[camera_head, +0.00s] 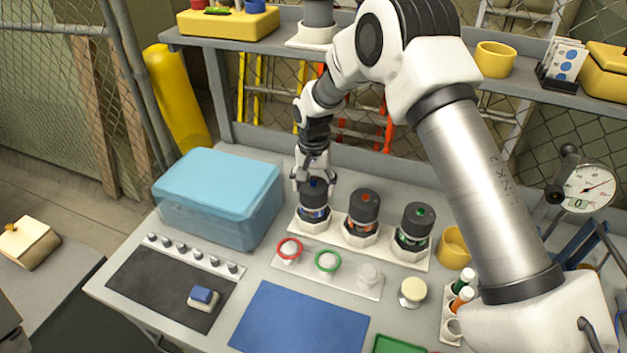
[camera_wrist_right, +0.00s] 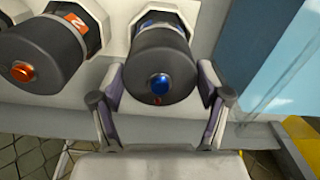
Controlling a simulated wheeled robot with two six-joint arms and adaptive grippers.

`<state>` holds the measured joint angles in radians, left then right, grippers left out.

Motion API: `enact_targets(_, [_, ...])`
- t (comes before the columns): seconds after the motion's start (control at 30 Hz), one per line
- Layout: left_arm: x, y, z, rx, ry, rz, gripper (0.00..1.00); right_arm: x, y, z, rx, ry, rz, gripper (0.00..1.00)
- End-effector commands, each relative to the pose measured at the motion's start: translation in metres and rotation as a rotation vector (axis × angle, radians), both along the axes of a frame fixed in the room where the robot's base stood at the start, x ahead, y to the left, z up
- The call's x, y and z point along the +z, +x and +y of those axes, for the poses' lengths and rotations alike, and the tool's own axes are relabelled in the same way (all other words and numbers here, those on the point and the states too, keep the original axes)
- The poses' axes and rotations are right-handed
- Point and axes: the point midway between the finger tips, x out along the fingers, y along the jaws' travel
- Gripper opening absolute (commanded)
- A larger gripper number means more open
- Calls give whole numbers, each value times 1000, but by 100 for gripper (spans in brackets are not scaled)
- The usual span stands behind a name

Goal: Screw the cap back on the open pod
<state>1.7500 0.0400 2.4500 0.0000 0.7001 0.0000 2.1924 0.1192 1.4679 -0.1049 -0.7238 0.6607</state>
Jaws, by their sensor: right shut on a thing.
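Three dark-capped pods stand in a row on a white holder (camera_head: 292,222) in the head view. The left one is the blue-marked pod (camera_head: 313,214), the middle one the orange-marked pod (camera_head: 361,212), the right one the green-marked pod (camera_head: 412,228). My right gripper (camera_head: 314,181) comes down from above, shut on the dark cap with a blue button (camera_wrist_right: 160,62) at the left pod. In the wrist view its fingers (camera_wrist_right: 163,98) flank this cap. The cap sits on or right above the pod body; I cannot tell whether its thread is seated. My left gripper is out of view.
A lidded blue tank (camera_head: 215,195) stands close left of the pods. In front lie a tray (camera_head: 318,275) with a red ring and a green ring, and a blue mat (camera_head: 298,320). A yellow cup (camera_head: 455,245) and a pressure gauge (camera_head: 588,188) stand right.

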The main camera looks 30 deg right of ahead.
Motion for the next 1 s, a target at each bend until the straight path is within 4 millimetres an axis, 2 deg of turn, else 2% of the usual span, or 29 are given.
enact_targets(1.0, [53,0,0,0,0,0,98,0,-1,0,-1009,-2,4,45])
